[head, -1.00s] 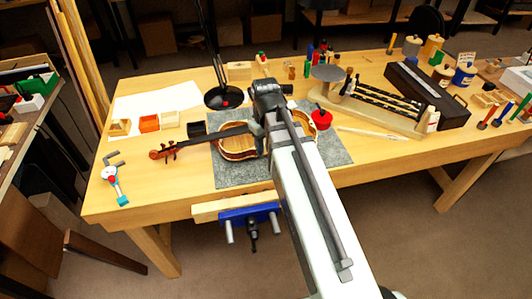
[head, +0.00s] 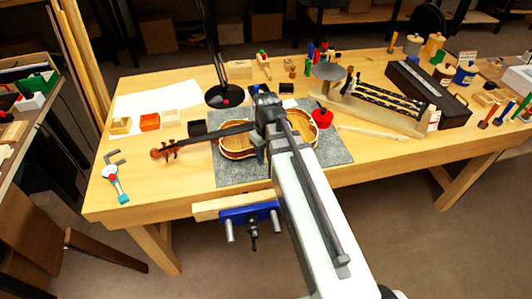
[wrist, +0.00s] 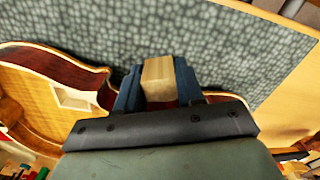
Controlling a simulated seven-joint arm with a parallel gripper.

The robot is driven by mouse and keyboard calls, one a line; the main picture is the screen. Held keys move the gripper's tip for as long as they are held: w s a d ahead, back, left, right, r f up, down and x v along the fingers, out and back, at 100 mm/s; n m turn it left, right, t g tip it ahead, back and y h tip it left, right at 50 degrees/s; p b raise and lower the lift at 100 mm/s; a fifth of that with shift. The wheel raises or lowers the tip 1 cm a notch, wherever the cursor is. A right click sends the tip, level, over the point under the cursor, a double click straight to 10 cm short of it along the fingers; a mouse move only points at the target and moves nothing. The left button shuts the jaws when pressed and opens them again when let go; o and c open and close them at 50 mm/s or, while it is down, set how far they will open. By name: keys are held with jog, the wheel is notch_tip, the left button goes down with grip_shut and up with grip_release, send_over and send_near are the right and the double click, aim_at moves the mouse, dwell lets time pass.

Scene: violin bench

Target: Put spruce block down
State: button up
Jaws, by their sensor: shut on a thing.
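My gripper (wrist: 157,70) is shut on a pale spruce block (wrist: 158,80), which sits between its two blue-grey fingers in the wrist view. Grey felt mat (wrist: 200,40) lies behind the block; whether the block touches the mat or the violin cannot be told. The violin body (wrist: 45,85) is just left of the fingers. In the head view my gripper is mostly hidden by my own arm, over the violin (head: 236,147) on the mat (head: 230,174). The block cannot be made out there.
A black lamp base (head: 225,96) is behind. A blue vise (head: 249,213) is on the front edge. Mat is bare at front left.

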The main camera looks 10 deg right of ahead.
jog(key=shift+f, duration=0.1)
jog(key=o, duration=1)
notch_tip(320, 180, up, 12)
jog(key=shift+f, duration=0.2)
jog(key=shift+r, duration=0.25)
jog(key=shift+c, duration=0.7)
jog(key=c, duration=0.4)
